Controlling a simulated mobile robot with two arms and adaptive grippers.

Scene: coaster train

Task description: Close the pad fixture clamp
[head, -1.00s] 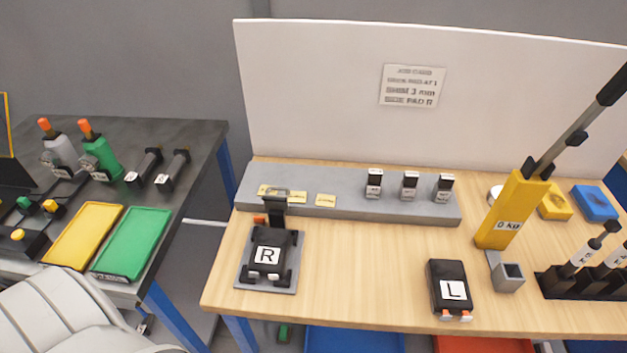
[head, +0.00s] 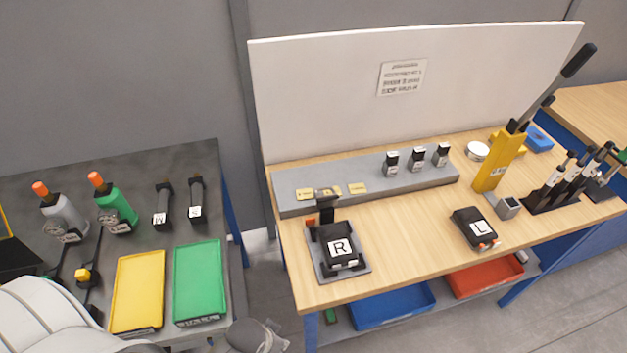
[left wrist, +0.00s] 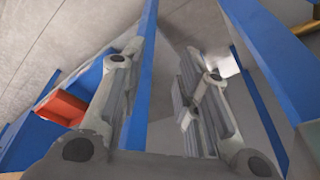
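The pad fixture is a grey plate (head: 360,268) at the left end of the wooden bench in the head view. A black brake pad marked R (head: 340,247) lies on it. The fixture's clamp (head: 326,208), a dark upright piece with a bit of orange beside it, stands raised behind the pad. My left gripper (left wrist: 160,75) shows in the left wrist view with its fingers apart and nothing between them. It points toward blue legs and grey floor. My right gripper is not in view.
A pad marked L (head: 476,230) lies farther right on the bench (head: 410,235). A grey block (head: 290,195) with yellow tags stands behind the fixture. A dark table with a yellow tray (head: 138,290) and a green tray (head: 200,280) stands left, across a gap.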

